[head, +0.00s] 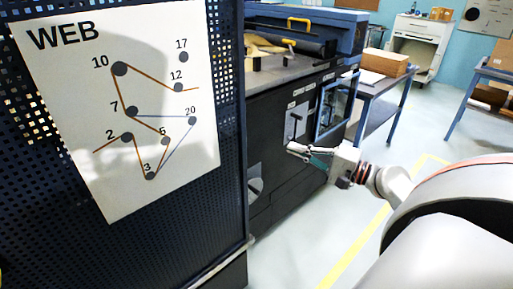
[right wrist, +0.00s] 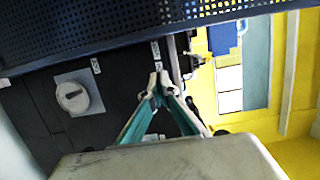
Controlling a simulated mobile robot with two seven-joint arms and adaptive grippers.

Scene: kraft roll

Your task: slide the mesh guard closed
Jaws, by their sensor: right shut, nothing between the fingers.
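The mesh guard (head: 228,180) is a dark blue perforated panel that fills the left of the head view. A white "WEB" chart (head: 115,100) with numbered dots and lines covers much of it. In the right wrist view a perforated dark panel (right wrist: 120,30) spans the top. My right gripper (head: 296,150) is shut and empty, in front of the black machine side and right of the mesh panel, apart from it in the head view. The right wrist view shows its fingertips together (right wrist: 157,82). My left gripper is not in view.
The black machine (head: 285,185) has a grey plate with a black lever (head: 294,128) behind my right gripper, and a blue-framed window (head: 335,105). A round knob (right wrist: 72,97) shows in the wrist view. A table with a cardboard box (head: 385,62) stands beyond; floor at right is clear.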

